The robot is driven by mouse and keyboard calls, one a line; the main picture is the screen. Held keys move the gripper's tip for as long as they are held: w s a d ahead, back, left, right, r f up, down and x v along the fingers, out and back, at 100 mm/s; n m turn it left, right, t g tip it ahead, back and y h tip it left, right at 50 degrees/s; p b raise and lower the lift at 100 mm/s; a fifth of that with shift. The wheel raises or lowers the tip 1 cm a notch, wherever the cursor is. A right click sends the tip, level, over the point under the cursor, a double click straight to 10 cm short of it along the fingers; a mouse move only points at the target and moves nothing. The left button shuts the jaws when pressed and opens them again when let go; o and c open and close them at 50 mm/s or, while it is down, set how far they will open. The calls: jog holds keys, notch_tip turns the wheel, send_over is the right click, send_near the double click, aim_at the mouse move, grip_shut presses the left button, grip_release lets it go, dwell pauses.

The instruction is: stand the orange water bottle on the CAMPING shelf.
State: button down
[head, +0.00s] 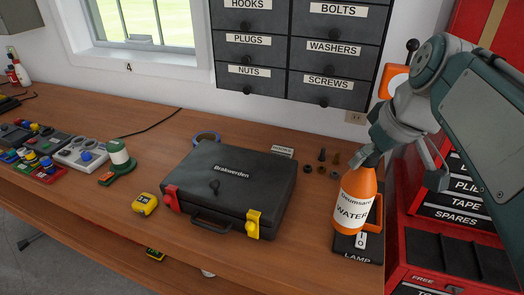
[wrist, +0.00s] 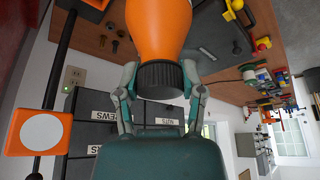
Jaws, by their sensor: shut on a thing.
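The orange water bottle (head: 352,191), with a white WATER label, is upright or slightly tilted at the right end of the workbench. My gripper (head: 373,150) comes down on it from above and is shut on its top. In the wrist view my gripper (wrist: 160,78) has one finger on each side of the black cap (wrist: 160,80), and the orange body (wrist: 158,25) extends away beyond it. I cannot tell whether the bottle's base touches the surface below. No shelf marked CAMPING shows in either view.
Small bolts and nuts (head: 322,160) lie behind. A red tool cabinet (head: 398,245) stands close at right, with drawers above the bench.

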jog(key=shift+w+a+f, duration=0.15)
jog(key=shift+w, duration=0.3)
jog(key=w+a+f, duration=0.7)
jog(key=w+f, duration=0.4)
jog(key=f, duration=0.1)
jog(key=shift+w+f, duration=0.2)
jog(key=shift+f, duration=0.15)
jog(key=shift+c, duration=1)
grip_release()
jog(key=shift+f, duration=0.1)
